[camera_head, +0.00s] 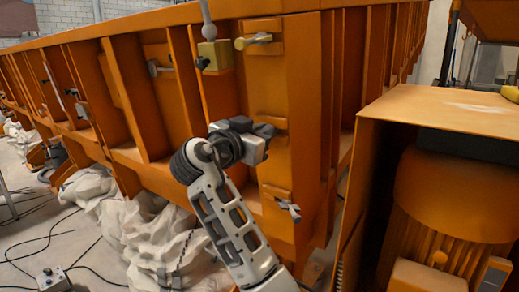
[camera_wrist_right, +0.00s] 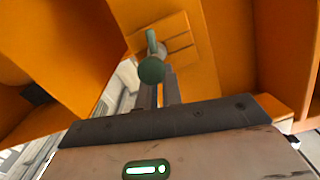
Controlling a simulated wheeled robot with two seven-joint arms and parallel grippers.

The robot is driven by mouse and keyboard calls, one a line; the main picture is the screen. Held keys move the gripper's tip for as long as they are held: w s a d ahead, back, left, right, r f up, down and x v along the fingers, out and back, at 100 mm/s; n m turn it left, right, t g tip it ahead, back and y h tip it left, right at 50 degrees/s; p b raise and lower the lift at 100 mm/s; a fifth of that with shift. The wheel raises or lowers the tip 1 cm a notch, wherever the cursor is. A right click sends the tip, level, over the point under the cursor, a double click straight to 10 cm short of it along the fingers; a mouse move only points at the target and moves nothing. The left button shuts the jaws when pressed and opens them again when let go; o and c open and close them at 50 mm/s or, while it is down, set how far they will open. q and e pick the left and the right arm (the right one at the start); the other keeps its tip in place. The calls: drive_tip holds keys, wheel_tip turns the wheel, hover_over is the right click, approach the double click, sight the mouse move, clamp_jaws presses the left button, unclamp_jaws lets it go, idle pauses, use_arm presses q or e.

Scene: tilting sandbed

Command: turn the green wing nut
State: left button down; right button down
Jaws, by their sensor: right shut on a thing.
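The green wing nut (camera_wrist_right: 151,68) shows in the right wrist view, with a round end towards the camera and a wing behind it. It sits against an orange plate. My right gripper (camera_wrist_right: 162,90) reaches up to it with dark fingers close together, shut on the nut; the exact contact is partly hidden. In the head view my right gripper (camera_head: 264,134) is at the orange post, midway up, and the green nut is hidden by it. My left gripper is not in view.
On the same orange frame (camera_head: 225,97) are a yellow handle (camera_head: 254,41) above my gripper and a pale wing nut (camera_head: 289,210) below it. A grey fitting (camera_head: 159,68) is further left. An orange housing (camera_head: 440,105) stands close on the right. White sacks (camera_head: 150,235) and cables lie below.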

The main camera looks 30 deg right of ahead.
use_arm(q)
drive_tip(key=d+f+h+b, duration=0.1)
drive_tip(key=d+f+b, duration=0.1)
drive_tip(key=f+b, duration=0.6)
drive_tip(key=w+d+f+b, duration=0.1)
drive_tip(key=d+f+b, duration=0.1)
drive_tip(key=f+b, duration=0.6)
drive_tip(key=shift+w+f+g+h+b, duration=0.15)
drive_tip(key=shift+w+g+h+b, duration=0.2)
drive_tip(key=shift+b, duration=1.15)
use_arm(e)
drive_tip(key=shift+s+d+f+m+t, duration=0.2)
drive_tip(key=shift+s+f+m+t, duration=0.25)
drive_tip(key=shift+m, duration=1.65)
drive_tip(key=shift+s+d+f+m+t, duration=0.25)
drive_tip(key=shift+m+t, duration=0.3)
drive_tip(key=shift+m, duration=1.55)
drive_tip(key=shift+s+d+f+m+t, duration=0.2)
drive_tip(key=shift+f+m+t, duration=0.25)
drive_tip(key=shift+m, duration=1.65)
drive_tip(key=c, duration=1.6)
unclamp_jaws()
drive_tip(key=shift+a+t, duration=0.1)
drive_tip(key=shift+t, duration=0.15)
drive_tip(key=shift+o, duration=0.2)
